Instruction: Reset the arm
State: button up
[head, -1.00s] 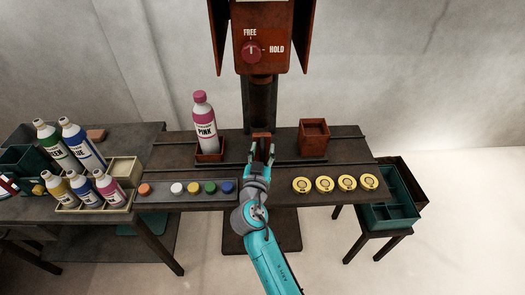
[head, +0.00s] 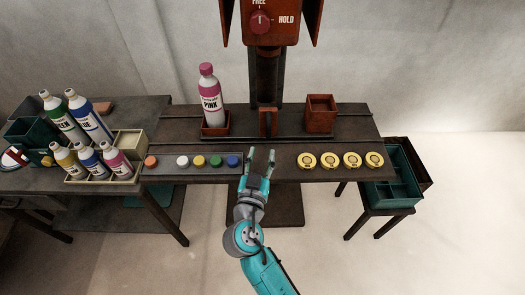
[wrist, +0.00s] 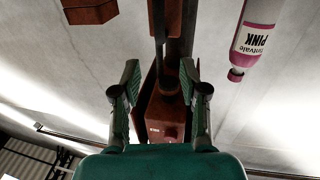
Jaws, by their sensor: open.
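My gripper (head: 260,161) is open and empty in the head view, in front of the dark bench (head: 350,143) and just to the right of the blue button. In the wrist view my gripper (wrist: 160,88) shows its two fingers spread apart with nothing between them. A rust-red upright piece (head: 267,122) stands on the bench beyond the fingertips. The rust-red machine (head: 282,20) above it has a FREE/HOLD knob (head: 260,21), its pointer upward toward FREE.
A pink bottle (head: 211,98) stands in a red holder on the left; a red open box (head: 320,113) is on the right. Several colored buttons (head: 200,161) and yellow discs (head: 325,160) line the front edge. A bottle rack (head: 129,179) is at left, a teal tray (head: 389,187) at right.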

dwell(0.4)
jog(key=s+d+f+n+g+y, duration=0.2)
jog(key=s+d+f, duration=0.45)
jog(key=s, duration=0.25)
jog(key=s+d+f+n+g+y, duration=0.1)
jog(key=s+d+f+n+y, duration=0.1)
jog(key=s+d+f, duration=0.6)
jog(key=s+d+r+m, duration=0.1)
jog(key=s+r, duration=0.4)
jog(key=s, duration=0.7)
jog(key=s+d+r, duration=0.2)
jog(key=s+r, duration=0.3)
jog(key=s, duration=0.8)
jog(key=shift+d+r+m+h, duration=0.3)
jog(key=shift+r+m, duration=0.1)
